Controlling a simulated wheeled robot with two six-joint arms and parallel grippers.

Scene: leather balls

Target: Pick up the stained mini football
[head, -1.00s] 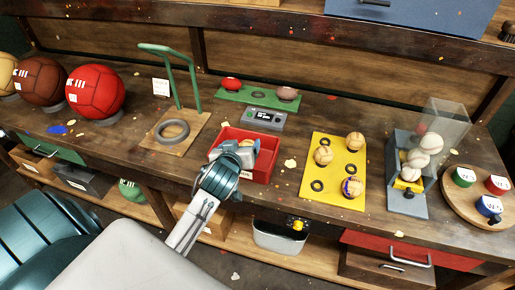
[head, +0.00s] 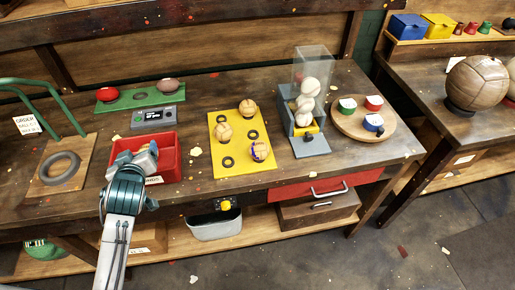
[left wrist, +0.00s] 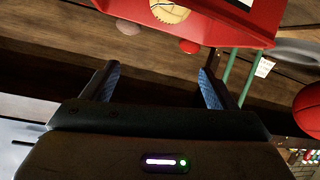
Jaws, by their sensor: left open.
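Three small tan balls sit on a yellow board with dark rings (head: 216,170) in the head view. The one at its front right, a mini football with purple stains (head: 260,150), is the stained one. The others are a plain ball at the back (head: 248,107) and one at the left (head: 224,131). My left gripper (head: 138,160) is over the front left of a red tray (head: 168,167), left of the board and well apart from the stained ball. Its fingers (left wrist: 158,70) are open with nothing between them in the left wrist view. My right gripper is not in view.
A clear-topped dispenser with white balls (head: 305,105) stands right of the board. A round wooden board with coloured pots (head: 347,128) is farther right. A green stand (head: 60,108) is at the left.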

